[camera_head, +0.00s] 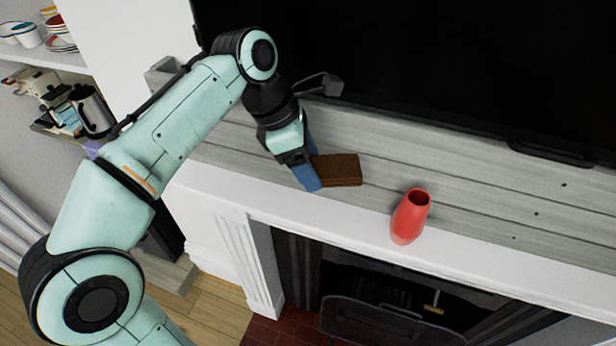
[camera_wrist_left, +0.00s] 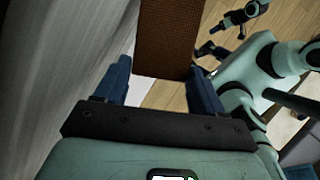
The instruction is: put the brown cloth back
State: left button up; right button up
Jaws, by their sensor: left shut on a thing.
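The brown cloth (camera_head: 338,169) looks like a flat, dark brown folded block in the head view. My left gripper (camera_head: 307,174) is shut on its left end, with its blue fingers on either side. In the left wrist view the cloth (camera_wrist_left: 168,40) stretches away from between the two fingers of my left gripper (camera_wrist_left: 160,78). The cloth shows above the white mantel shelf (camera_head: 345,208), in front of the grey boards. I cannot tell whether it touches the shelf.
A red vase (camera_head: 410,218) stands on the mantel to the right of the cloth, with a gap between. A large black screen (camera_head: 430,60) is behind. The fireplace opening (camera_head: 390,290) is below. Shelves with dishes (camera_head: 45,62) are at far left. The mantel right of the vase is clear.

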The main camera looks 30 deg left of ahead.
pick_arm(q)
jog(key=shift+s+f, duration=0.6)
jog(key=shift+f, duration=0.25)
jog(key=shift+w+a+f+b, duration=0.15)
jog(key=shift+f+b, duration=0.1)
jog(key=shift+f, duration=0.55)
jog(key=shift+w+d+f+b, duration=0.1)
jog(key=shift+f+b, duration=0.15)
jog(key=shift+f, duration=0.55)
jog(key=shift+w+a+f+b, duration=0.15)
jog(key=shift+f+b, duration=0.1)
jog(key=shift+f, duration=0.55)
jog(key=o, duration=1)
jog(key=shift+d, duration=0.1)
jog(key=shift+w, duration=0.1)
pick_arm(e)
jog(key=s+f, duration=0.2)
jog(key=s, duration=0.1)
jog(key=shift+f, duration=0.25)
